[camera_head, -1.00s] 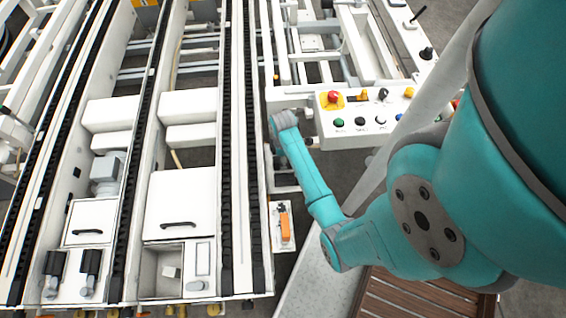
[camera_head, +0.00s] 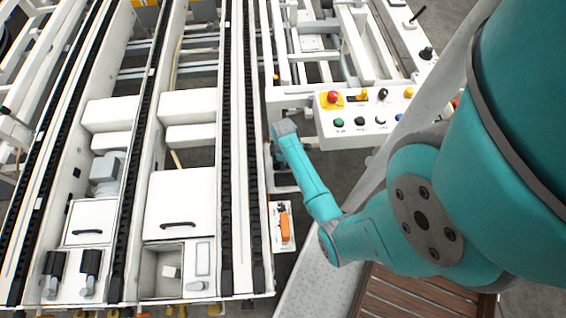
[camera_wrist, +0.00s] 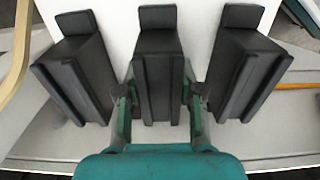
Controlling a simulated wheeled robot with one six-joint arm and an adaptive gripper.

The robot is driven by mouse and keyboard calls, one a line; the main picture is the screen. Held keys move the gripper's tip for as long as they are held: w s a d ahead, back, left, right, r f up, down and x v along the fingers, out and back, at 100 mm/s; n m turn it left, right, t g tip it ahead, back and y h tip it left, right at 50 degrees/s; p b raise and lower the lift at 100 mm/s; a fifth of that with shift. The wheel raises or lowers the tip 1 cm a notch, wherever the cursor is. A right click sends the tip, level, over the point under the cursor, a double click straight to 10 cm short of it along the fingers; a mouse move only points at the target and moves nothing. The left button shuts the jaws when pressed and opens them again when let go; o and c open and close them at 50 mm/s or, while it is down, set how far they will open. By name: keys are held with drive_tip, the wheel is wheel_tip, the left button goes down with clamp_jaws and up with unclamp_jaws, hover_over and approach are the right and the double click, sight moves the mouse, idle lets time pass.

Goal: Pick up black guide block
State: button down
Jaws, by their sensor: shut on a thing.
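In the wrist view, three black guide blocks stand side by side against a white panel: a left one (camera_wrist: 78,72), a middle one (camera_wrist: 158,75) and a right one (camera_wrist: 244,68). My gripper (camera_wrist: 158,97) is shut on the middle block, with one green finger at each side of it. The left and right blocks lie just outside the fingers. My gripper and the held block are hidden there.
White conveyor frames with dark chains (camera_head: 236,170) fill the left. In the wrist view, a tan curved strip (camera_wrist: 18,55) lies at the far left and a grey ledge (camera_wrist: 45,135) below the blocks.

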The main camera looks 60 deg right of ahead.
wheel_tip(320, 180, up, 18)
idle(0.8)
drive_tip(key=shift+s, duration=0.1)
